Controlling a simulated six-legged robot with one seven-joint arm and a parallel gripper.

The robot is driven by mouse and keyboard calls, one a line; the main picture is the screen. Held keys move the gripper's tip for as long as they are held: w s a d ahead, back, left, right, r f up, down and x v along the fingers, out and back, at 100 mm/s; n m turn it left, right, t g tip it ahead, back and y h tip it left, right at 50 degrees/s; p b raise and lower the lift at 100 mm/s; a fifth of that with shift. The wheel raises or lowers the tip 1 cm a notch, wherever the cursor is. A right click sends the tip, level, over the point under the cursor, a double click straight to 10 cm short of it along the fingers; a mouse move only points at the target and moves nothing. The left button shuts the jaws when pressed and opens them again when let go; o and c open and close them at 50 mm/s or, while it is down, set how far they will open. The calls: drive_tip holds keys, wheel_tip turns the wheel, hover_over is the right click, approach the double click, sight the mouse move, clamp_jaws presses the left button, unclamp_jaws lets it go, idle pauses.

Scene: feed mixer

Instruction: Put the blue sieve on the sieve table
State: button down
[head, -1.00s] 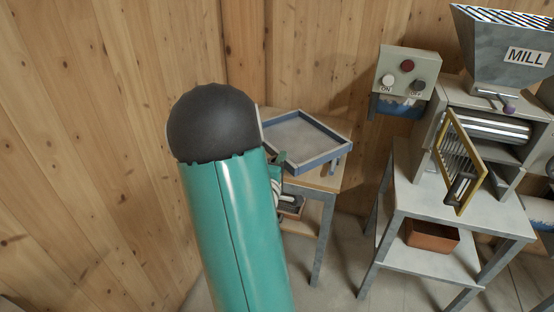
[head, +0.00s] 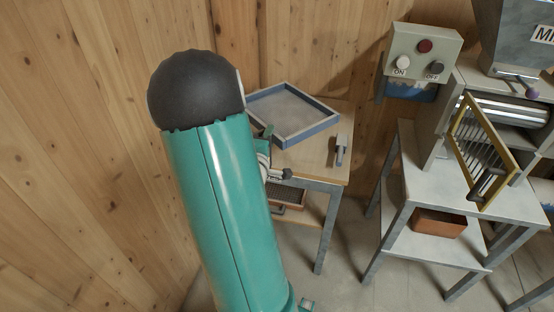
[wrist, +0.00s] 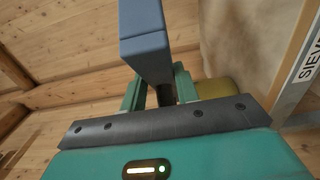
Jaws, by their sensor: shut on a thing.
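The blue sieve (head: 306,133), a square tray with blue walls and a grey mesh, is over the back of the wooden-topped table (head: 318,165) in the head view. I cannot tell if it touches the top. In the wrist view its blue wall (wrist: 145,40) stands between the fingers of my gripper (wrist: 157,88), which is shut on it. In the head view my green and black arm hides the sieve's left side and most of the gripper. A "SIEVE" label (wrist: 311,55) shows on a table's edge at the right of the wrist view.
A reddish tray (head: 286,197) sits on a lower shelf. The mill stand (head: 455,200) with its open yellow-framed grille (head: 482,155) is to the right. Wooden walls close off the back and left.

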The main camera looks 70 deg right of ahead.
wheel_tip(320, 180, down, 17)
drive_tip(key=shift+s+f, duration=0.15)
drive_tip(key=shift+s, duration=0.05)
idle(0.4)
drive_tip(key=shift+a, duration=0.1)
drive_tip(key=c, duration=1)
unclamp_jaws()
drive_tip(key=shift+f, duration=0.15)
drive_tip(key=shift+c, duration=0.2)
drive_tip(key=s+a, duration=0.2)
drive_tip(key=a, duration=0.9)
drive_tip(key=shift+a, duration=0.4)
